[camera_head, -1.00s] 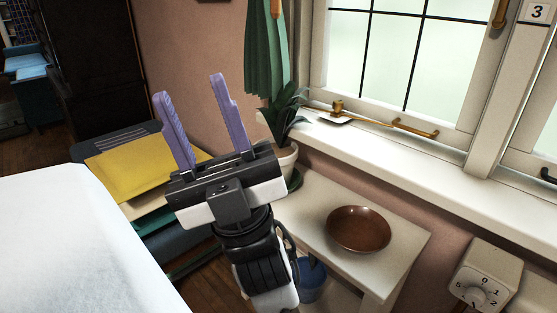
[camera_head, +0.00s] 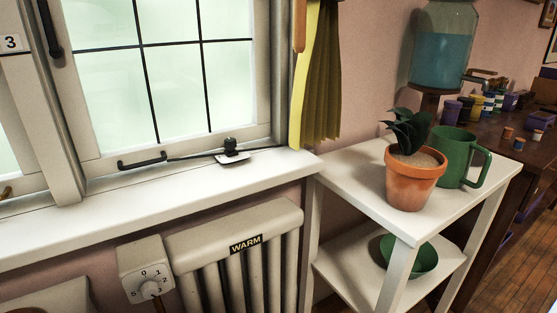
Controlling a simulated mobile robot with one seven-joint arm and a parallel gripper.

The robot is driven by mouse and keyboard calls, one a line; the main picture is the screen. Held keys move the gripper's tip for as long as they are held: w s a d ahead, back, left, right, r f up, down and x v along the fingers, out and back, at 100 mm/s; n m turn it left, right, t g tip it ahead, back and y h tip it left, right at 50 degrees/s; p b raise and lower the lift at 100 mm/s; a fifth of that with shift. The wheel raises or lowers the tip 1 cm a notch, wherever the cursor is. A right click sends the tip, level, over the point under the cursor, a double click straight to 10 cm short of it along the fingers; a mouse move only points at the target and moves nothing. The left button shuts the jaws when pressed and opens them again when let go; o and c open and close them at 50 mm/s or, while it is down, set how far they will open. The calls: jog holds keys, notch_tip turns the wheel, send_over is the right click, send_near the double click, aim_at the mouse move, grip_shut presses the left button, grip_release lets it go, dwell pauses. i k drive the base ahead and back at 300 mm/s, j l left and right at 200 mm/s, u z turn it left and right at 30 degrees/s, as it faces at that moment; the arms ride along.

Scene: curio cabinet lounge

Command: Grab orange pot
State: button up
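The orange pot (camera_head: 411,188) is a terracotta plant pot with a dark green leafy plant (camera_head: 408,130) and pale soil. It stands upright on the top of a white shelf stand (camera_head: 351,178), near its front edge, at the right of the head view. A green mug (camera_head: 457,158) stands close behind it to the right, partly hidden by the pot. My gripper is not in view now.
A green bowl (camera_head: 424,262) sits on the stand's lower shelf. A white radiator (camera_head: 237,245) and dial (camera_head: 149,283) are under the windowsill (camera_head: 110,215). A dark wooden counter (camera_head: 500,135) with jars and a blue-filled dispenser (camera_head: 442,60) is behind right.

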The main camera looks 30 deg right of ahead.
aim_at(413, 169)
jog(key=k+z, duration=0.1)
jog(key=z, duration=1.4)
